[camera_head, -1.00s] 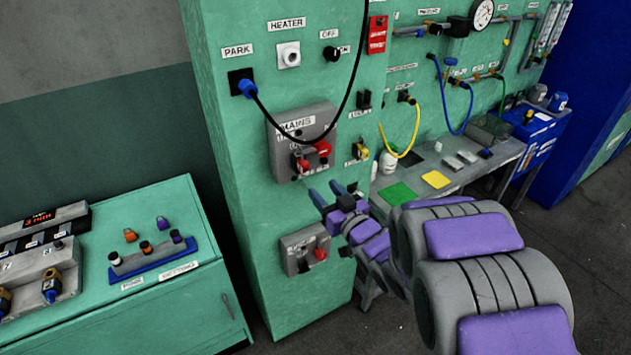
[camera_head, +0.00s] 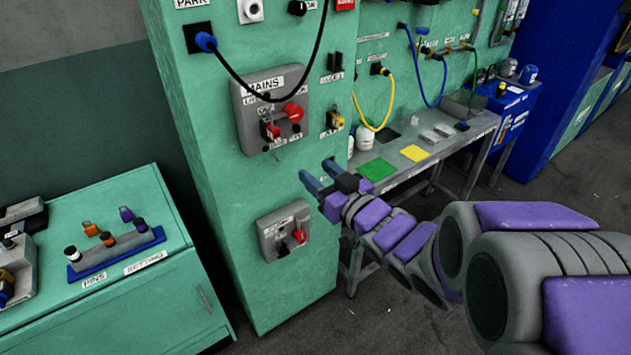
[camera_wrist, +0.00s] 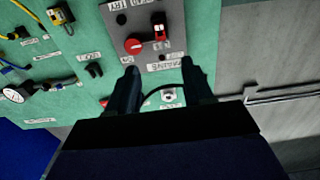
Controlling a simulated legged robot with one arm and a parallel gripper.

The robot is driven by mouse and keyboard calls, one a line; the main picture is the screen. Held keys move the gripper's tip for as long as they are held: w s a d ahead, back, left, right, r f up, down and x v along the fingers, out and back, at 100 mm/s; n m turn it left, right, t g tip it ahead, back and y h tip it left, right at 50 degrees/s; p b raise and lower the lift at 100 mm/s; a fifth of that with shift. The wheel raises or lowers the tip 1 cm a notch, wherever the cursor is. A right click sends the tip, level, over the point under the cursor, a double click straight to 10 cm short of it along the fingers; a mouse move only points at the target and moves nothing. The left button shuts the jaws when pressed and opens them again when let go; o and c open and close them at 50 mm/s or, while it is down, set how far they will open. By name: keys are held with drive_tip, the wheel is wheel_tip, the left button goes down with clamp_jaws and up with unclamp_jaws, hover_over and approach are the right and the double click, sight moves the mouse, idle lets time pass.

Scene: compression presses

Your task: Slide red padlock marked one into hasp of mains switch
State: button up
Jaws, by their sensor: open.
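The mains switch (camera_head: 243,121) is a grey box on the green cabinet face, with a red rotary knob (camera_head: 293,112). A small red padlock-like piece (camera_head: 270,130) sits at the box's lower left, by the hasp. In the wrist view the box (camera_wrist: 176,12) appears upside down, with the knob (camera_wrist: 133,45) and the red piece (camera_wrist: 158,32). Its mark is unreadable, and I cannot tell whether its shackle is through the hasp. My gripper (camera_head: 320,174) is open and empty, below and right of the switch, apart from it. Its fingers (camera_wrist: 160,72) show in the wrist view.
A second grey switch box (camera_head: 268,225) with a red knob is lower on the cabinet. A yellow padlock-like piece (camera_head: 336,121) hangs right of the mains switch. A black cable (camera_head: 262,98) loops across the mains box. A workbench (camera_head: 440,148) stands to the right.

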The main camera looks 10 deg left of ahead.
drive_tip(key=shift+s+d, duration=0.2)
idle(0.5)
drive_tip(key=s+d+f+m+g+h, duration=0.1)
drive_tip(key=d+f+m+h, duration=0.2)
drive_tip(key=d, duration=0.4)
drive_tip(key=s+d+f+m+h, duration=0.1)
drive_tip(key=d+f+h, duration=0.2)
drive_tip(key=d+h, duration=0.4)
drive_tip(key=s+d+f+m+g+h, duration=0.1)
drive_tip(key=s+d+f+m+h, duration=0.15)
drive_tip(key=d, duration=0.55)
drive_tip(key=s+d+f+m+g+h, duration=0.1)
drive_tip(key=s+d+f+g, duration=0.15)
drive_tip(key=s, duration=0.45)
drive_tip(key=s+d+f+m+g+h, duration=0.1)
drive_tip(key=s+d+m+g+h, duration=0.1)
drive_tip(key=s+d+g, duration=0.3)
drive_tip(key=s+a+g+y, duration=0.1)
drive_tip(key=s+a+g, duration=0.2)
drive_tip(key=s, duration=1.4)
drive_tip(key=shift+a+r+g+y, duration=0.2)
drive_tip(key=shift+r+g+y, duration=0.15)
drive_tip(key=shift+g, duration=0.1)
